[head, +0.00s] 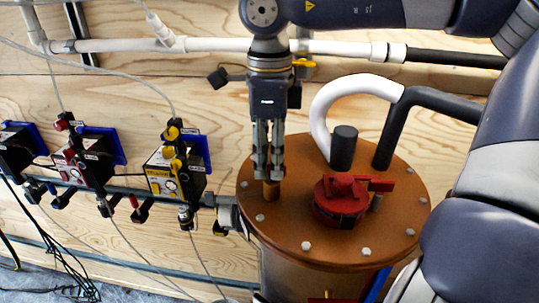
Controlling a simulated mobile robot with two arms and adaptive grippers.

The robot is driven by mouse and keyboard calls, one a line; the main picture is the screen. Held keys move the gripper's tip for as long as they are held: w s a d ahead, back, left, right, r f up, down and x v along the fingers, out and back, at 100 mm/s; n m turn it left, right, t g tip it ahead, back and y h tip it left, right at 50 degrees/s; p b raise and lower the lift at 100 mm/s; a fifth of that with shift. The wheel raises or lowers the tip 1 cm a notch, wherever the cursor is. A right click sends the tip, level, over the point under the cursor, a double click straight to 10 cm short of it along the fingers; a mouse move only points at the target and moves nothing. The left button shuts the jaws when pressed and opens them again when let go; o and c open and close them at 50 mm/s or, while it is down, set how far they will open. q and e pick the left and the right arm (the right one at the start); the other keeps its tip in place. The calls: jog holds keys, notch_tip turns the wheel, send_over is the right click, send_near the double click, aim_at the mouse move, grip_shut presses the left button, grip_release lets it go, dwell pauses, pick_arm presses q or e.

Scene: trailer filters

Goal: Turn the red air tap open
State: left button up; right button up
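A red tap-like fitting (341,199) with a red bar handle pointing right sits on the round copper-brown lid (300,236) of a tank. My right gripper (268,174) points straight down over the lid's left part, left of this red fitting and apart from it. My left gripper is not in view.
A black cylinder (343,148) and a white bent pipe (330,105) joined to a black pipe (393,130) rise from the lid's back. Bolts ring its edge. Gauge units with small valves (175,172) and hoses line the plywood wall at left. My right arm fills the right side.

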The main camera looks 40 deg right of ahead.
jog(key=shift+s+a+f, duration=0.15)
jog(key=shift+f, duration=0.15)
grip_shut()
jog(key=shift+n, duration=0.3)
jog(key=n, duration=0.3)
jog(key=shift+n, duration=0.3)
jog(key=n, duration=0.4)
jog(key=shift+r, duration=0.1)
jog(key=n, duration=0.5)
jog(key=shift+s+n+p, duration=0.1)
jog(key=shift+n+p, duration=0.2)
jog(key=shift+n, duration=2)
